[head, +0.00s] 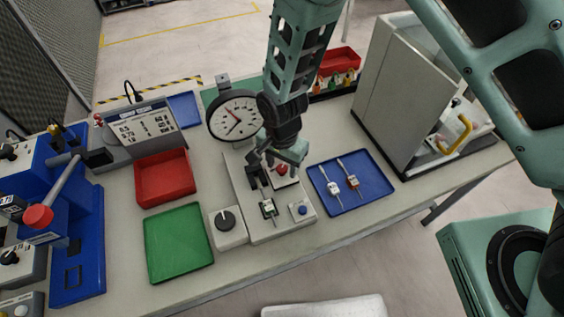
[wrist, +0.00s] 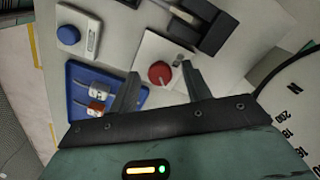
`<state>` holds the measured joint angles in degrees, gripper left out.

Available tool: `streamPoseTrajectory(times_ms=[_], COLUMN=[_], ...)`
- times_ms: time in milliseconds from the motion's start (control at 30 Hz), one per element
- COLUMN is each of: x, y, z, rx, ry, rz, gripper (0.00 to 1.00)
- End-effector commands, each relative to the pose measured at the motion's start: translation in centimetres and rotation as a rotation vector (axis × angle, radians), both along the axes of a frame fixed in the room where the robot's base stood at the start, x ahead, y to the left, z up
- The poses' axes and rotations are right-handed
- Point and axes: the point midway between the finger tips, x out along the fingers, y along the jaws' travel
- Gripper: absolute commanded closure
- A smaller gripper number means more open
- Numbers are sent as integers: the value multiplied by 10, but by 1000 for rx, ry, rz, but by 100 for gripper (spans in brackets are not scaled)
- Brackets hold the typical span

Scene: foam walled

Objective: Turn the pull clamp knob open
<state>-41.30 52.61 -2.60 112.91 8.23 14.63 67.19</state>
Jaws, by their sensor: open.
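The red clamp knob (head: 281,170) sits on a pale plate of the bench fixture (head: 244,178), in front of the round dial gauge (head: 236,117). In the wrist view the red knob (wrist: 160,73) appears between my fingertips, on a white plate, with a small metal post beside it. My gripper (head: 284,165) is over the fixture and partly hides the knob in the head view. In the wrist view my gripper (wrist: 161,69) is open, its dark fingers apart on either side of the knob. I cannot tell how far above the knob they are or whether they touch it.
A black clamp block (wrist: 207,20) stands near the knob. The fixture carries a small lead piece (head: 268,208) and a blue button (head: 302,209). A black-knob box (head: 227,238), green tray (head: 180,270), red tray (head: 145,187) and blue tray (head: 375,200) with two lead pieces surround it.

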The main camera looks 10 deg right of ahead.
Motion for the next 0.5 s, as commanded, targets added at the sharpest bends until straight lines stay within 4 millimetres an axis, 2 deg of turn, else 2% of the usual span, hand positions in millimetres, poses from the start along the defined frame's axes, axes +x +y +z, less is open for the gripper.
streamPoseTrajectory(times_ms=[33, 200, 500], x=[0, 0, 0], y=[0, 0, 0], z=[0, 0, 0], rx=[0, 0, 0], ry=[0, 0, 0], rz=[0, 0, 22], gripper=[52, 96, 96])
